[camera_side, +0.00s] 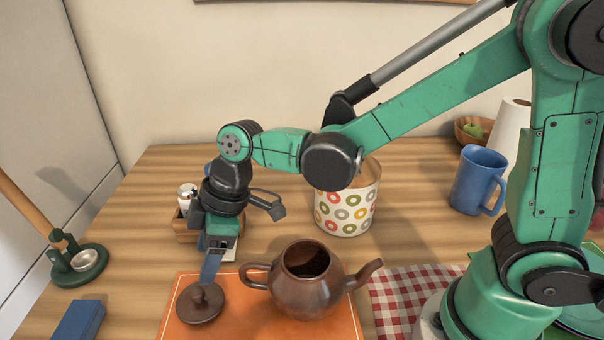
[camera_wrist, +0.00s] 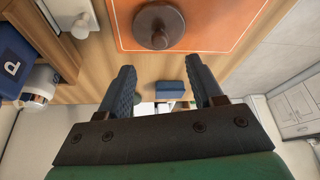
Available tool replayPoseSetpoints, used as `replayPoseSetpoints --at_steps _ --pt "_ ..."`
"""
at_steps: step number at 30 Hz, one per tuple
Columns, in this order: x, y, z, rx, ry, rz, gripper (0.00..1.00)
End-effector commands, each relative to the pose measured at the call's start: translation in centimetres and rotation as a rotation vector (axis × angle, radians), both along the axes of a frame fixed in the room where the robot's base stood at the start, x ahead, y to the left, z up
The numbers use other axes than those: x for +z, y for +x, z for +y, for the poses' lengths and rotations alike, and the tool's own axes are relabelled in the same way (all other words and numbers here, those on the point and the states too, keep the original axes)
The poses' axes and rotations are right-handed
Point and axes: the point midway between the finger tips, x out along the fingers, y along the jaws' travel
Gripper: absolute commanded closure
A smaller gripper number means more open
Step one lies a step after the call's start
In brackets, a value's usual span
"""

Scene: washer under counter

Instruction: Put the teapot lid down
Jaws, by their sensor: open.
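The brown teapot lid (camera_side: 201,304) lies knob up on the orange mat (camera_side: 262,325), left of the teapot. It also shows in the wrist view (camera_wrist: 158,27), ahead of the fingertips. The brown teapot (camera_side: 306,293) stands upright on the mat with its top opening uncovered, handle to the left and spout to the right. My gripper (camera_side: 212,266) points down just behind and above the lid in the side view.
A wooden caddy (camera_side: 185,228) stands close behind my gripper. A patterned canister (camera_side: 348,212) is behind the teapot, and a blue mug (camera_side: 477,181) stands at the right. A green stand (camera_side: 83,270) and a blue box (camera_side: 78,321) are at the left. A checkered cloth (camera_side: 405,292) lies right of the mat.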

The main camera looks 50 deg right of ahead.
Motion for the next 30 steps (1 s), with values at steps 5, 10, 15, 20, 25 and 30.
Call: replayPoseSetpoints --at_steps 5,10,15,20,25,30 --pt "2.6 -0.6 -1.0 -0.001 0.000 0.000 0.40" --pt "4.0 -0.9 -1.4 -0.001 0.001 0.000 0.40" --pt "5.0 -1.3 -3.7 -0.127 0.001 -0.017 0.40" --pt "5.7 -2.8 -9.0 -0.478 0.020 -0.073 0.40" --pt "5.6 -4.8 -13.8 -0.828 0.070 -0.151 0.40" --pt "5.2 -5.9 -16.1 -1.012 0.111 -0.199 0.40"
